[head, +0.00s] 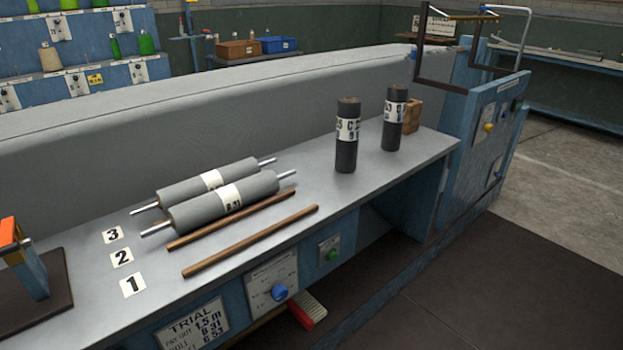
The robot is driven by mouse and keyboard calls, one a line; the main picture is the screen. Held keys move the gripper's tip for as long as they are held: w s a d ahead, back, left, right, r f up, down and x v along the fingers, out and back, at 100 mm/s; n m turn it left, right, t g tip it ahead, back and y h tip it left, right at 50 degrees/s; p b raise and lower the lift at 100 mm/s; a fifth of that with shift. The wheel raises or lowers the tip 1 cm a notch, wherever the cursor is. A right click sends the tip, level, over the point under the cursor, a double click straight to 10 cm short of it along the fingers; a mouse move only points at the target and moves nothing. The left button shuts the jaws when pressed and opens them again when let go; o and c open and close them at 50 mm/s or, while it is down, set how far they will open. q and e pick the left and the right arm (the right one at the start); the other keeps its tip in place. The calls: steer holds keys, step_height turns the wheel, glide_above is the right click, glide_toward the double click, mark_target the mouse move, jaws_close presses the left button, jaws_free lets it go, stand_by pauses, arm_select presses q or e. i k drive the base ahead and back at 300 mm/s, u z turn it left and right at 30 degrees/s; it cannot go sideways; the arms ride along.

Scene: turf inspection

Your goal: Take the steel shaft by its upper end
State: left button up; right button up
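Two grey rollers lie side by side on the grey bench top, tilted up to the right in the picture. The near roller (222,200) has a white label that seems to read B-31. Its thin steel shaft shows at both ends, with the upper right end (287,175) bare. The far roller (190,185) lies behind it, partly hidden. Its steel shaft also sticks out at the upper right (266,161) and lower left. I cannot tell which shaft is meant. Neither of my grippers is in view.
Two wooden rods (250,241) lie in front of the rollers. Two dark cylinders with white labels (347,134) stand upright at the right, with a wooden block (412,116) behind. Number cards (132,285) and an orange-topped stand (30,268) are at the left.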

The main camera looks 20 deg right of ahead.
mark_target(414, 55)
steer(key=u, duration=2.95)
steer(key=k, duration=3)
steer(key=z, duration=2.4)
